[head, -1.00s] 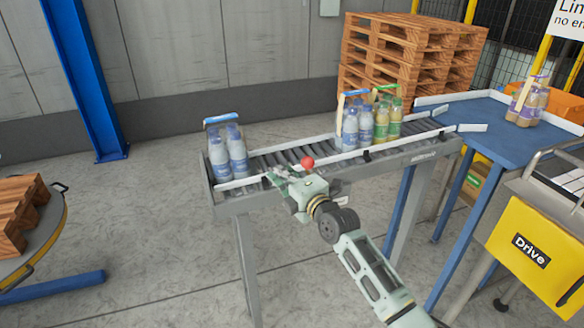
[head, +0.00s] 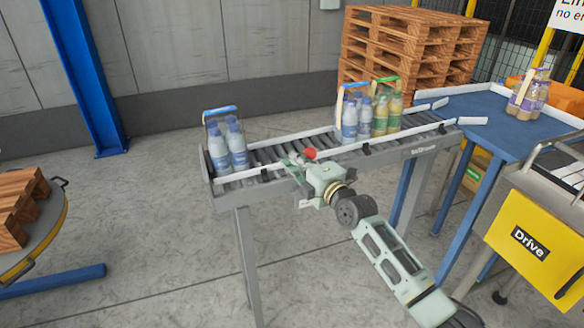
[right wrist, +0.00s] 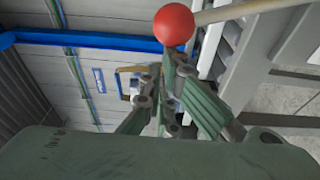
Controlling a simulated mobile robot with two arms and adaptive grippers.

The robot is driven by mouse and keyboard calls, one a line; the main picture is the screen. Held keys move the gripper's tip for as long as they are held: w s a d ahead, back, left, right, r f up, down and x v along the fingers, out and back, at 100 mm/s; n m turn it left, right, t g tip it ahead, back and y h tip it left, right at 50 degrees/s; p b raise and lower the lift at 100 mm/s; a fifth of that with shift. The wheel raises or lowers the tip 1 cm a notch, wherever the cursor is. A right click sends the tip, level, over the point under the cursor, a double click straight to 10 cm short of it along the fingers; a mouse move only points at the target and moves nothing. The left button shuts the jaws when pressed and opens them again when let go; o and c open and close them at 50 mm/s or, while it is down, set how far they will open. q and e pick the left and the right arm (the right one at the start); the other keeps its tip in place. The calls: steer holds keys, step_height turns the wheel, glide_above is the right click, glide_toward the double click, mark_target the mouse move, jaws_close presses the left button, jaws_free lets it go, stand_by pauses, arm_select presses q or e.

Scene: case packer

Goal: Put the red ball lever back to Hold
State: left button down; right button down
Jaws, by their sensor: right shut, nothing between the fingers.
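The red ball (head: 310,153) of the lever shows at the near side of the roller conveyor, just beyond my right gripper. In the right wrist view the red ball (right wrist: 173,24) sits close to the fingertips, with a pale rod (right wrist: 235,10) running from it to the right. My right gripper (head: 291,164) is shut and empty; its green fingers (right wrist: 160,90) also show in the right wrist view. I cannot tell whether a finger touches the ball. No Hold marking can be read. My left gripper is not in view.
The conveyor (head: 270,170) carries packs of blue bottles (head: 228,147) at its left end and more bottle packs (head: 372,115) further right. A blue table (head: 480,125) joins its right end. A yellow Drive panel (head: 530,245) stands at the right. Stacked pallets (head: 405,45) stand behind.

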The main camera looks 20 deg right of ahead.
steer(key=d+r+m+t+h+b, duration=0.1)
steer(key=d+r+m+t+b, duration=0.1)
steer(key=d+m+b, duration=0.8)
steer(key=d+r+b, duration=0.1)
steer(key=d+b, duration=0.5)
steer(key=b, duration=0.1)
steer(key=shift+w+d, duration=0.25)
steer(key=shift+w, duration=0.05)
steer(key=shift+d, duration=0.1)
steer(key=shift+r, duration=0.1)
steer(key=s+a+r, duration=0.1)
steer(key=s, duration=0.8)
steer(key=shift+s+a+r, duration=0.15)
steer(key=shift+s, duration=0.05)
